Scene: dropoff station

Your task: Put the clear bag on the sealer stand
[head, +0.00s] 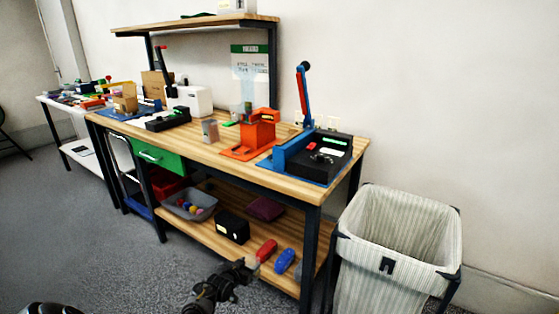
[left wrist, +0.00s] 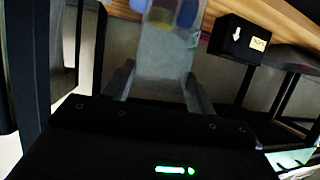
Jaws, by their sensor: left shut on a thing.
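My left gripper (head: 250,264) is low in front of the bench's lower shelf in the head view. In the left wrist view, its two fingers (left wrist: 160,92) are shut on a see-through bag (left wrist: 160,65), with blurred coloured patches showing in or through it. I cannot tell for certain which machine is the sealer stand. On the bench top stand a blue-based black machine with a raised lever (head: 318,155) and an orange stand (head: 258,132). My right gripper is not in view.
The wooden bench top (head: 215,157) has a front edge above my gripper. The lower shelf holds a grey tray of coloured balls (head: 190,205), a black box (head: 232,227), a red item (head: 266,250) and a blue item (head: 285,261). A striped bin (head: 395,245) stands at the right.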

